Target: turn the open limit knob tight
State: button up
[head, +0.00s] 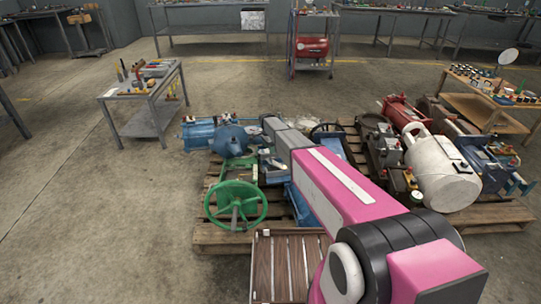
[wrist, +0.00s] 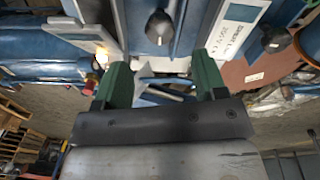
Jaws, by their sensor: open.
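In the wrist view my gripper (wrist: 161,63) is open, with its two green fingers apart and nothing between the tips. A black knob (wrist: 159,26) sits on a blue housing just beyond the tips, roughly centred between them and apart from both. A second black knob (wrist: 275,39) is on the right. A pale label plate (wrist: 237,24) lies between the knobs; its print is hard to read, so I cannot tell for sure which knob is the open limit one. In the head view my arm hides the gripper and the knobs.
A wooden pallet (head: 218,237) carries several machines, including a green handwheel (head: 235,205) and a white tank (head: 440,173). A grey bench (head: 150,90) with tools stands at the left. The floor at the front left is clear.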

aim_at(271, 158)
jog(key=r, duration=0.3)
jog(key=shift+w+a+r, duration=0.1)
jog(key=shift+a+r, duration=0.1)
jog(key=shift+r, duration=0.05)
jog(key=f+n, duration=0.3)
jog(key=n, duration=0.7)
jog(key=f+n, duration=0.4)
jog(key=n, duration=0.7)
jog(key=d+f+n+y, duration=0.1)
jog(key=f+n, duration=0.2)
jog(key=n, duration=0.7)
jog(key=shift+s+d+f+n, duration=0.1)
jog(key=shift+s+f+n, duration=0.2)
jog(key=shift+f, duration=0.1)
